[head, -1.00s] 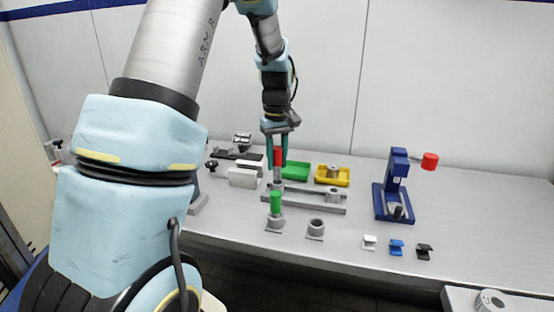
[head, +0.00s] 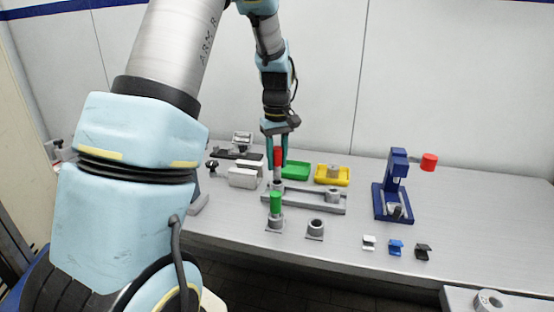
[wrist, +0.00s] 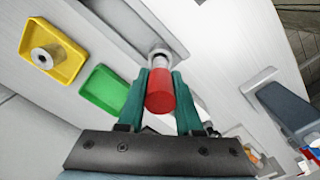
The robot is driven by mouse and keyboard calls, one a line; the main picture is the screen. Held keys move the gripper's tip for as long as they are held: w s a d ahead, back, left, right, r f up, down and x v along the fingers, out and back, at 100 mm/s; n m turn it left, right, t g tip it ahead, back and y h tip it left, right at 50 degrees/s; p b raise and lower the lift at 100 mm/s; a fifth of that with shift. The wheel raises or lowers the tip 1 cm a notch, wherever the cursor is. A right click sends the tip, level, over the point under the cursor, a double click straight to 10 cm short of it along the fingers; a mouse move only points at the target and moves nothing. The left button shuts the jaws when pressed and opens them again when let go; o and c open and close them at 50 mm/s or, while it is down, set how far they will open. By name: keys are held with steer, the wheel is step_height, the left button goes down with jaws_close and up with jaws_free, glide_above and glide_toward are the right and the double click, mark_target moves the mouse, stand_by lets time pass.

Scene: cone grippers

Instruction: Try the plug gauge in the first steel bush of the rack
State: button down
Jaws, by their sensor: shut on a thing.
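My gripper (head: 279,150) is shut on the red handle of a plug gauge (head: 278,157), held upright over the left end of the grey rack (head: 305,202). Its steel lower part meets the steel bush (head: 277,186) there; I cannot tell how far the tip is inside. In the wrist view the red handle (wrist: 160,95) lies between the fingers, and the bush (wrist: 160,54) shows just beyond it, partly hidden. Another bush (head: 332,195) sits at the rack's right end. A green-handled gauge (head: 275,203) stands in a grey holder in front of the rack.
An empty grey holder (head: 315,228) stands right of the green gauge. A blue press-like fixture (head: 393,185) stands to the right.

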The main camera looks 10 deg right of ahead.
mark_target(277, 148)
steer(key=shift+f+b, duration=1.05)
steer(key=shift+f, duration=0.95)
stand_by(0.5)
steer(key=shift+r, duration=0.3)
stand_by(0.6)
steer(key=shift+r+p, duration=1.75)
steer(key=shift+r, duration=0.1)
steer(key=shift+r+p, duration=2.1)
steer(key=shift+r, duration=0.35)
